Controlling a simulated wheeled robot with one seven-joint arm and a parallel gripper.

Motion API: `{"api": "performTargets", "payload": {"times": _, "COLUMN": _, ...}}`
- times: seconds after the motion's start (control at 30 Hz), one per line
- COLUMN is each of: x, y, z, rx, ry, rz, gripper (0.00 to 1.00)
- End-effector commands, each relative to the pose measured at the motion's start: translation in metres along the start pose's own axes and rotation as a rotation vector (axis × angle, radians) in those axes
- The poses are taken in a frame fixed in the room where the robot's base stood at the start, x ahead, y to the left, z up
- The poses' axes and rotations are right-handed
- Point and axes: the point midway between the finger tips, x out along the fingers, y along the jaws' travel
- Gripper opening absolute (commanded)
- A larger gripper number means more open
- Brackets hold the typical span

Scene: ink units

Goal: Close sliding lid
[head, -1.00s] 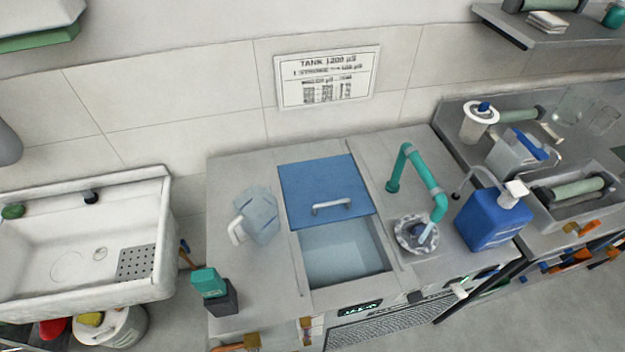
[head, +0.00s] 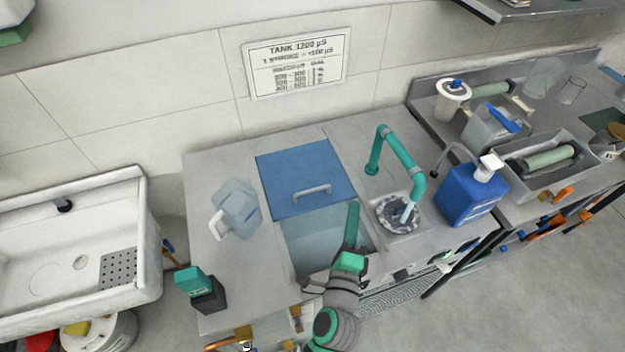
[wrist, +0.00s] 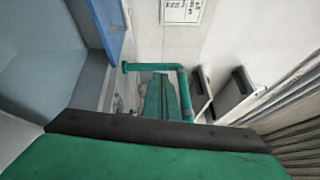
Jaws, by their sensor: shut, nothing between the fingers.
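The blue sliding lid (head: 300,172) covers the back part of a tank (head: 318,243) set in the grey counter. The front part of the tank is uncovered and shows a pale blue inside. A grey bar handle (head: 311,190) sits on the lid near its front edge. My gripper (head: 352,215) is shut and empty. In the head view it appears over the right side of the opening, in front of the lid and apart from the handle. In the wrist view the lid's edge (wrist: 110,22) shows at the upper left, and the green fingers (wrist: 158,98) point ahead.
A teal pipe (head: 398,152) rises over a small drain right of the tank, with a blue pump jug (head: 468,194) beyond it. A clear jug (head: 236,208) stands left of the lid. A teal-and-black block (head: 203,290) stands at the front left.

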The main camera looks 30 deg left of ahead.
Motion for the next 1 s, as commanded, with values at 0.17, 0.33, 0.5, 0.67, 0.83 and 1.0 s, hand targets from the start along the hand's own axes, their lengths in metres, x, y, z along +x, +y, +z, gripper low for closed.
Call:
{"api": "performTargets", "payload": {"times": 0.17, "x": 0.056, "y": -0.029, "z": 0.052, "rx": -0.062, "ry": -0.2, "rz": -0.015, "gripper": 0.0}}
{"api": "performTargets", "payload": {"times": 0.33, "x": 0.091, "y": -0.052, "z": 0.108, "rx": -0.172, "ry": -0.4, "rz": -0.009, "gripper": 0.0}}
{"api": "performTargets", "payload": {"times": 0.5, "x": 0.112, "y": -0.069, "z": 0.159, "rx": -0.323, "ry": -0.593, "rz": 0.008, "gripper": 0.0}}
{"api": "performTargets", "payload": {"times": 0.67, "x": 0.119, "y": -0.075, "z": 0.204, "rx": -0.495, "ry": -0.774, "rz": 0.041, "gripper": 0.0}}
{"api": "performTargets", "payload": {"times": 0.83, "x": 0.12, "y": -0.073, "z": 0.233, "rx": -0.707, "ry": -0.942, "rz": 0.095, "gripper": 0.0}}
{"api": "performTargets", "payload": {"times": 1.0, "x": 0.118, "y": -0.065, "z": 0.239, "rx": -0.94, "ry": -1.082, "rz": 0.18, "gripper": 0.0}}
